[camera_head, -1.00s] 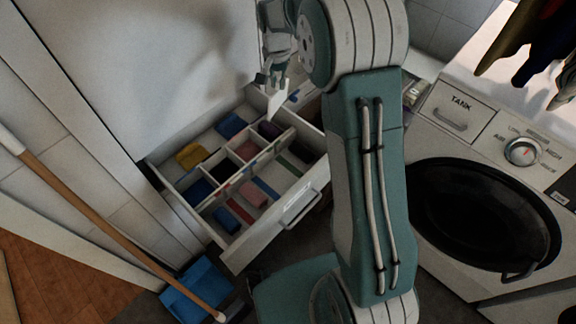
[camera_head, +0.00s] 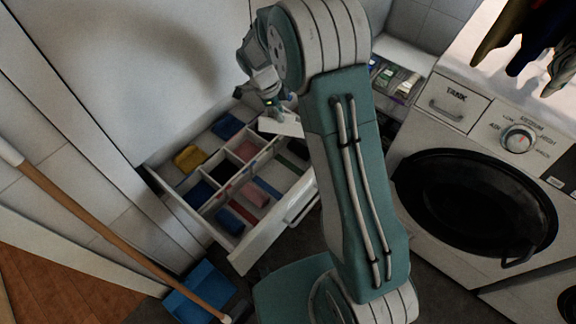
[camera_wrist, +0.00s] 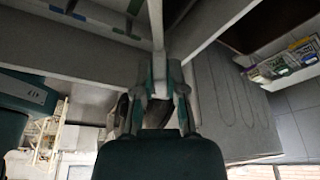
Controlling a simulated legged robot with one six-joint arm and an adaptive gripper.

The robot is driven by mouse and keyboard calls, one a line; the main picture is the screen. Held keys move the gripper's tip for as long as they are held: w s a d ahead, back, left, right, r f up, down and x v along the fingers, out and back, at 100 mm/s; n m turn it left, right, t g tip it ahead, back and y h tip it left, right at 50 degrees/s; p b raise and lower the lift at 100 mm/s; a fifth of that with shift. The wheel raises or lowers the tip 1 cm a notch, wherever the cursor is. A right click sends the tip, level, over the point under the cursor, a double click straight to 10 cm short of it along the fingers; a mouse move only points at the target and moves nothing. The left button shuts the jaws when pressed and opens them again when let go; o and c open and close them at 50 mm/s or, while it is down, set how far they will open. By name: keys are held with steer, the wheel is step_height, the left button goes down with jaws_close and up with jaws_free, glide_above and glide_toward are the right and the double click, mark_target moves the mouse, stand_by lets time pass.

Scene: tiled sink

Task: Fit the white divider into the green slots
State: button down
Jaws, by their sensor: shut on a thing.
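The white divider (camera_head: 283,125) is in my gripper (camera_head: 272,110) in the head view, over the back right part of the open drawer (camera_head: 250,250). It looks tilted there. In the wrist view my gripper (camera_wrist: 159,92) is shut on the divider (camera_wrist: 156,28), which shows as a thin pale upright strip between the fingers. A dark green strip (camera_head: 287,162) shows on the drawer floor at the right. Small green marks also show at the top of the wrist view. I cannot tell whether the divider touches the drawer.
The drawer holds a yellow bundle (camera_head: 190,157), a pink one (camera_head: 256,194) and several blue and dark ones, split by pale partitions. A washing machine (camera_head: 475,205) stands at right. A broom handle (camera_head: 90,225) leans at left. A tray of small packets (camera_head: 395,80) lies behind my arm.

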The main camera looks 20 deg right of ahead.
steer(key=s+f+m, duration=0.1)
steer(key=f+m, duration=0.1)
steer(key=f, duration=0.2)
steer(key=f+m+g, duration=0.1)
steer(key=f+m, duration=0.1)
steer(key=f, duration=0.2)
steer(key=s+d+f+m+g, duration=0.1)
steer(key=f+m, duration=0.1)
steer(key=f, duration=0.2)
steer(key=shift+s+y, duration=0.3)
steer(key=shift+y, duration=0.1)
steer(key=shift+a+f, duration=0.1)
steer(key=shift+f, duration=0.3)
steer(key=shift+f, duration=0.15)
steer(key=c, duration=0.7)
jaws_free()
